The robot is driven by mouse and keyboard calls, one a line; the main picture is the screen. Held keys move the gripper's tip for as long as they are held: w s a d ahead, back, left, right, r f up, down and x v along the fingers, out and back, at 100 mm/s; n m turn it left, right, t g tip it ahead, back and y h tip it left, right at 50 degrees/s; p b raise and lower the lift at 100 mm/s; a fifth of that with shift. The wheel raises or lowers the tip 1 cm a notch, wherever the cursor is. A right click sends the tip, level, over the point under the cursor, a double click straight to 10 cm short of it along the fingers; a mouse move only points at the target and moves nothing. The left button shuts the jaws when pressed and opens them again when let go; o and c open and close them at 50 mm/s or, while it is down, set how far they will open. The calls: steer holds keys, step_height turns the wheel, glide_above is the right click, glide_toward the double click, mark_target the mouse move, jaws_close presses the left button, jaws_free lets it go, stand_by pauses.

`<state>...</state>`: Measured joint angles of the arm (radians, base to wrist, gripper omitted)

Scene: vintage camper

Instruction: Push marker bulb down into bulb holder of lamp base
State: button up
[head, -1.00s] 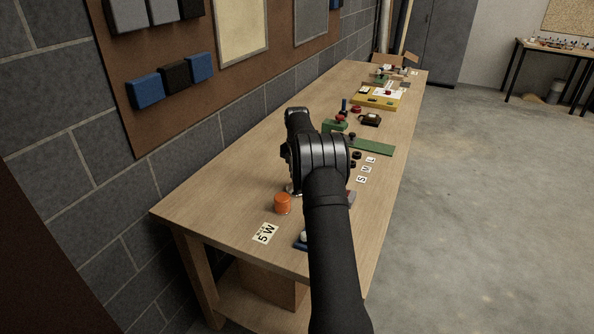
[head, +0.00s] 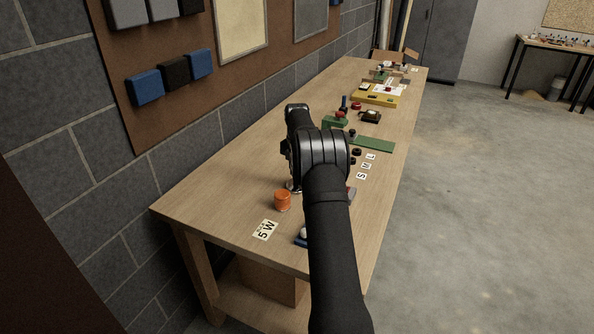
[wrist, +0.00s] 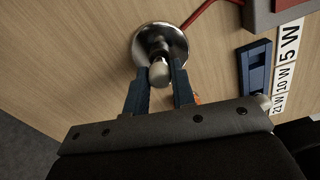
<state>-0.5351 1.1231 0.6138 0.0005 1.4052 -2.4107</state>
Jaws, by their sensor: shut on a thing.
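The marker bulb (wrist: 159,73), a pale rounded bulb, is between the two blue fingers of my gripper (wrist: 159,78) in the wrist view. My gripper is shut on it. The lamp base (wrist: 176,34) is a shiny round metal dish just beyond the bulb, with the bulb holder at its middle. The bulb overlaps the holder in this view, and I cannot tell how deep it sits. In the head view my arm hides the bulb and most of the lamp base; a sliver of metal rim (head: 291,186) shows.
An orange cup (head: 282,201) and a 5 W label (head: 264,230) are near the bench's front. In the wrist view, a red wire (wrist: 200,14) runs from the base toward a grey-and-red box (wrist: 268,14). A blue holder (wrist: 256,66) lies beside a wattage strip (wrist: 288,65).

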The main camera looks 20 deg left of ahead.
steer(key=shift+f, duration=1.05)
stand_by(0.9)
steer(key=o, duration=1)
steer(key=shift+o, duration=0.2)
step_height(320, 180, up, 17)
steer(key=shift+r, duration=0.2)
step_height(320, 180, down, 17)
steer(key=shift+f, duration=0.15)
steer(key=shift+r, duration=0.2)
stand_by(0.3)
